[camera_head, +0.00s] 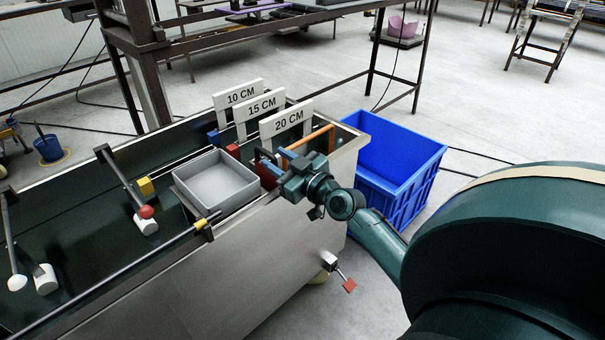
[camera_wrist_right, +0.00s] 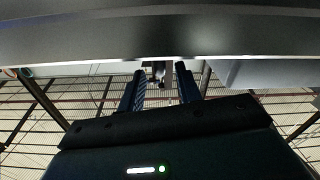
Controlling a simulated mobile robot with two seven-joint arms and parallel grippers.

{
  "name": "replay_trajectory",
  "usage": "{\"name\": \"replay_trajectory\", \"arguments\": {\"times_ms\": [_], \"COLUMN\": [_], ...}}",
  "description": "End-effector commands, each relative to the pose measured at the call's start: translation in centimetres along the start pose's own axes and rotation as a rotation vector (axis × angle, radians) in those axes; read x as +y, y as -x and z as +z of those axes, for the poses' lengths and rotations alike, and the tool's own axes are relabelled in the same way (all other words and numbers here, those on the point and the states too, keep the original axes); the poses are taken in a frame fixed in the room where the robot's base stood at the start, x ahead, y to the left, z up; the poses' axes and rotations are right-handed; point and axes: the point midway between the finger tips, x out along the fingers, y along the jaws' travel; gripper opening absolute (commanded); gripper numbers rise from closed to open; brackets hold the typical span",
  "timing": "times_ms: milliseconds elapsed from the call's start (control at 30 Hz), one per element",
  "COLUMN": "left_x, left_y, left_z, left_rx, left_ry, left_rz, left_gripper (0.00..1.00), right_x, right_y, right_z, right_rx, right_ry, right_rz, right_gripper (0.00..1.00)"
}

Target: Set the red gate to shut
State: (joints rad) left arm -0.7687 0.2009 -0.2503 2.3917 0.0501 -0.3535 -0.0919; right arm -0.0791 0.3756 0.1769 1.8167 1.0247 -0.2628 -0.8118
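Several small coloured blocks sit by the white number signs on the machine. A red block (camera_head: 232,150) is under the 15 CM sign (camera_head: 262,105). Another red piece (camera_head: 268,173) lies just below my right gripper, partly covered by it. I cannot tell which red piece is the gate. My right gripper (camera_head: 264,158) is over the machine, between the grey tray and the 20 CM sign (camera_head: 287,120). In the wrist view its two fingers (camera_wrist_right: 160,90) stand apart, with a thin grey upright part seen between them; contact cannot be told. My left gripper is out of view.
A grey tray (camera_head: 218,196) sits left of my right gripper. A blue crate (camera_head: 400,192) stands on the floor to the right. A lever with a red ball (camera_head: 146,212) is on the left, and a red-ended crank (camera_head: 349,285) sticks out of the front panel.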

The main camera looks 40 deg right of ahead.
Motion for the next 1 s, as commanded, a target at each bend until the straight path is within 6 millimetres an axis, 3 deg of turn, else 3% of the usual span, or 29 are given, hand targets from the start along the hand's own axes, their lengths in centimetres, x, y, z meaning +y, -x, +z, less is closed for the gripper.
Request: {"name": "replay_trajectory", "arguments": {"times_ms": [200, 500, 1000], "left_x": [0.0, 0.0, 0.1], "left_y": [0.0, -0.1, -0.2], "left_z": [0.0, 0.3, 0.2], "left_rx": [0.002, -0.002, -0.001], "left_ry": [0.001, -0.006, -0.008], "left_rz": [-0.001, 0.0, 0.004], "left_gripper": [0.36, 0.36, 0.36], "right_x": [0.0, 0.1, 0.1], "right_y": [4.7, 9.1, 10.1], "right_z": [0.2, 0.1, 0.0], "right_rx": [-0.005, -0.003, 0.0], "right_ry": [0.004, 0.003, 0.002], "right_rz": [-0.002, 0.0, 0.001], "right_gripper": [0.34, 0.34, 0.34]}}
